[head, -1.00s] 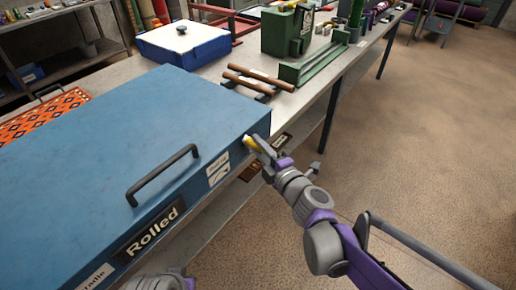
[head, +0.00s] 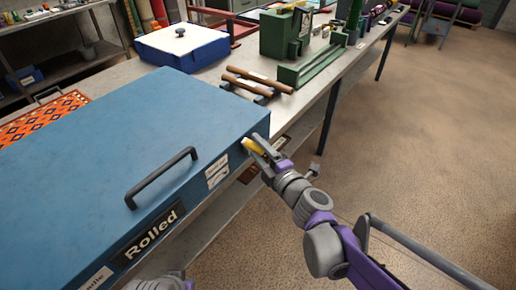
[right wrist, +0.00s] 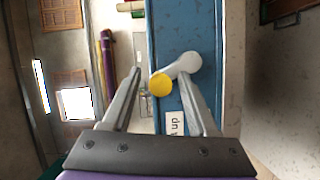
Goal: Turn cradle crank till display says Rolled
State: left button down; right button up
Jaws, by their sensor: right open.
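The blue cradle (head: 90,160) is a large box on the workbench, with a black handle (head: 160,178) on it. Its front display (head: 152,235) reads "Rolled". The crank's yellow knob (head: 248,145) sticks out at the cradle's right end. My right gripper (head: 262,148) is at the knob. In the right wrist view the yellow knob (right wrist: 160,84) and grey crank arm (right wrist: 184,64) lie between the open fingers (right wrist: 161,75), with gaps showing beside the knob. My left gripper is not in view; a grey part of mine shows at the bottom edge.
A white-and-blue box (head: 183,43), brown rolls (head: 258,80) on a rack and a green machine (head: 290,40) stand farther along the bench. An orange patterned rug (head: 42,115) lies at the left. The floor (head: 420,150) at the right is clear.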

jog(key=p+v, duration=0.1)
jog(key=v, duration=0.9)
jog(key=shift+s+d, duration=0.15)
jog(key=shift+s, duration=0.15)
